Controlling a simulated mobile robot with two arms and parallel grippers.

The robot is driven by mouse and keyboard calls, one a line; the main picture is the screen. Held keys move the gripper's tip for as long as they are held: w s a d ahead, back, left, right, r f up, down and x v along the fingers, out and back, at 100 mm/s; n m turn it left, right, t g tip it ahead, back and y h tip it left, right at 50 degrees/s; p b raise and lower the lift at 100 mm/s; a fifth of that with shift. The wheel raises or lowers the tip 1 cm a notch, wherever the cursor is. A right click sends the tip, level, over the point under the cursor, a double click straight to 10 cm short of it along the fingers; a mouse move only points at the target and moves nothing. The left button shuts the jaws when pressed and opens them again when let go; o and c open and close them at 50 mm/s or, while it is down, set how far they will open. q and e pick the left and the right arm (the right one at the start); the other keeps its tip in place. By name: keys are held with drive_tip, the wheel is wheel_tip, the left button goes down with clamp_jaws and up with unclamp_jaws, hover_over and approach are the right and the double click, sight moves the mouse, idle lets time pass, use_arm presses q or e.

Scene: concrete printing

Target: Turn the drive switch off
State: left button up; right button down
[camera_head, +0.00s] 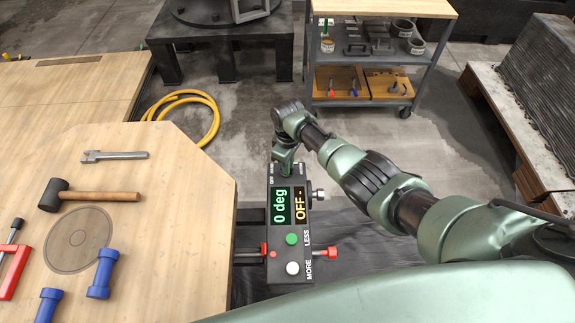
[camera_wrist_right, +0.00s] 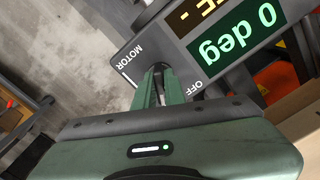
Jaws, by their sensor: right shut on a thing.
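The dark control box (camera_head: 275,240) stands beside the wooden table in the head view. My right gripper (camera_head: 284,165) is at the far end of the box, beyond the display. In the right wrist view its fingers (camera_wrist_right: 160,82) are shut on the drive switch (camera_wrist_right: 161,67), a small dark knob between the MOTOR and OFF marks, mostly hidden by the fingers. My left gripper is not in view.
The wooden table (camera_head: 190,220) at left holds a mallet (camera_head: 95,196), a metal tool (camera_head: 113,156) and blue pieces (camera_head: 103,275). A yellow hose (camera_head: 207,110) lies on the floor. A tool cart (camera_head: 365,55) stands behind; a loaded pallet (camera_head: 515,130) is at right.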

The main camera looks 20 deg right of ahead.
drive_tip(key=n, duration=0.6)
drive_tip(key=shift+w+d+n+b, duration=0.1)
drive_tip(key=shift+n+b, duration=0.2)
drive_tip(key=shift+b, duration=0.05)
drive_tip(key=n+b, duration=0.1)
drive_tip(key=n, duration=0.5)
drive_tip(key=shift+w, duration=0.15)
drive_tip(key=shift+n, duration=0.4)
drive_tip(key=c, duration=1.5)
unclamp_jaws()
drive_tip(key=shift+r, duration=0.1)
wheel_tip(320, 180, up, 8)
drive_tip(key=shift+f, duration=0.15)
